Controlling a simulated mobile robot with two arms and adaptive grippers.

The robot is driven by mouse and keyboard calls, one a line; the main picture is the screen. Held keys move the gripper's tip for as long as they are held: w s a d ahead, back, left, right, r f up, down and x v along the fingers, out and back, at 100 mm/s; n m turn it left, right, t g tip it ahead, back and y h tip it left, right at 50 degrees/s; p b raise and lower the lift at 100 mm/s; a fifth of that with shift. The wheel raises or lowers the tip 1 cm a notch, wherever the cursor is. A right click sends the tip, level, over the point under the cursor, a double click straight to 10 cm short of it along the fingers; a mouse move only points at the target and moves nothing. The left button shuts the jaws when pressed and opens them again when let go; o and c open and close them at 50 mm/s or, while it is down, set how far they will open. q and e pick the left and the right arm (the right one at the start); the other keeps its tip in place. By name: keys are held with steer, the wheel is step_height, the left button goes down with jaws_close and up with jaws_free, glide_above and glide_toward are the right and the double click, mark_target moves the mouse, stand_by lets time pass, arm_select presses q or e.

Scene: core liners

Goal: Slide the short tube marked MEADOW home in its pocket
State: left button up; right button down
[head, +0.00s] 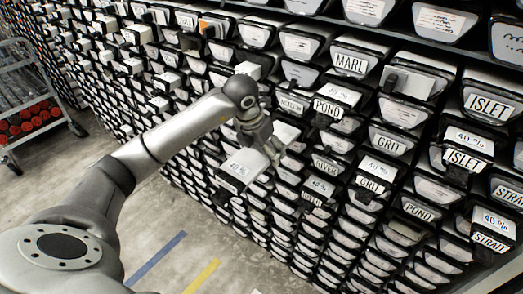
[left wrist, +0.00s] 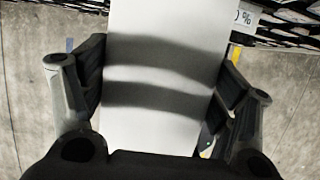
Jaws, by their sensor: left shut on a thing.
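My left gripper (head: 272,150) is at the rack face in the head view, shut on a long white tube (head: 247,163). The lower word on that label is too small to read, so I cannot confirm MEADOW. In the left wrist view the white tube (left wrist: 160,85) runs between the two fingers (left wrist: 160,100), one on each side, with dark shadow bands across it. The pocket behind it is hidden by my gripper and the tube. My right gripper is not in view.
The rack (head: 330,165) is full of tubes with labels such as POND, GRIT, ISLET and MARL, several jutting out around my gripper. A wheeled cart (head: 30,95) with red-ended items stands at the far left. The floor (head: 110,225) has blue and yellow stripes and is clear.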

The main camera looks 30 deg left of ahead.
mark_target(280, 132)
arm_select(q)
steer(key=shift+w+d+r+b, duration=0.1)
steer(key=shift+w+d+b, duration=0.1)
steer(key=shift+w, duration=1.95)
steer(key=shift+w+d+r+b, duration=0.1)
steer(key=shift+w+d+b, duration=0.05)
steer(key=shift+w, duration=1.95)
steer(key=o, duration=2)
steer(key=shift+s, duration=0.1)
steer(key=shift+f, duration=0.1)
steer(key=shift+s+f, duration=0.1)
steer(key=shift+f, duration=0.1)
steer(key=v, duration=1.2)
steer(key=shift+r, duration=0.15)
steer(key=shift+c, duration=0.5)
